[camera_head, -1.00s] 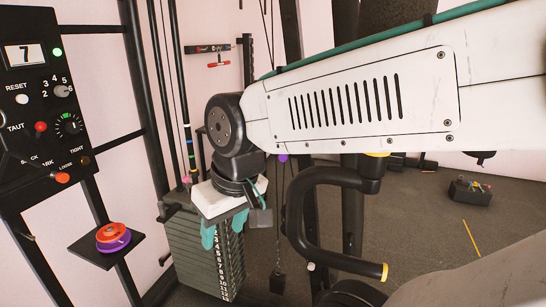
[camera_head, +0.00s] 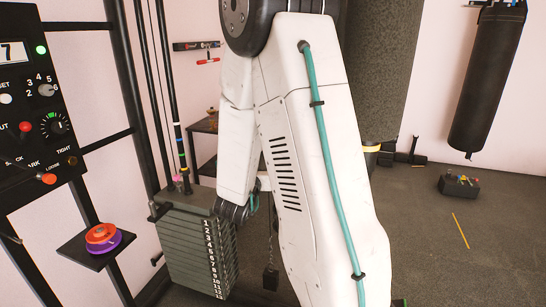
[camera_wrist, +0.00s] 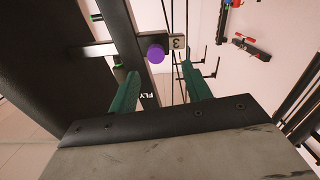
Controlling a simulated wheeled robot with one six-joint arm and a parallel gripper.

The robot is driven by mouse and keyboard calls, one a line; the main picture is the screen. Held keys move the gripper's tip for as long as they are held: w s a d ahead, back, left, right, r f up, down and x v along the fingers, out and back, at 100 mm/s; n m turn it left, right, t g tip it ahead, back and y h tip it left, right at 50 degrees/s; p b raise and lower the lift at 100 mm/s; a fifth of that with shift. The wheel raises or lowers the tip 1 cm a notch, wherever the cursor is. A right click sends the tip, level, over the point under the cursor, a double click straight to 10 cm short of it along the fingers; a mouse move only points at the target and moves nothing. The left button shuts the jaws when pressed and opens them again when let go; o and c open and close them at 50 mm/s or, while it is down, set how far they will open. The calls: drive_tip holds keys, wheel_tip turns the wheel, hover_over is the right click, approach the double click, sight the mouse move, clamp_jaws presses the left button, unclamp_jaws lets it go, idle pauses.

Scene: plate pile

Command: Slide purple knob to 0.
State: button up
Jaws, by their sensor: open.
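In the wrist view the purple knob (camera_wrist: 155,54) sits on a dark post, beside a small light tag (camera_wrist: 177,43) marked 3. My gripper (camera_wrist: 160,71) is open, with its two green fingers apart and nothing held between them. The knob shows beyond the fingertips, in line with the gap between them. I cannot tell how far off it is. No 0 mark is readable. In the head view my arm hides the gripper and the knob.
A numbered weight stack (camera_head: 190,250) stands left of my arm. Further left are a control panel (camera_head: 25,100) showing 7 and a small shelf (camera_head: 72,247) holding orange and purple discs. A punching bag (camera_head: 490,80) and toolbox (camera_head: 460,187) are at right, with open floor nearby.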

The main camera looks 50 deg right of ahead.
drive_tip(key=x, duration=0.8)
drive_tip(key=shift+s, duration=0.3)
drive_tip(key=shift+d+r, duration=0.1)
drive_tip(key=shift+r, duration=0.05)
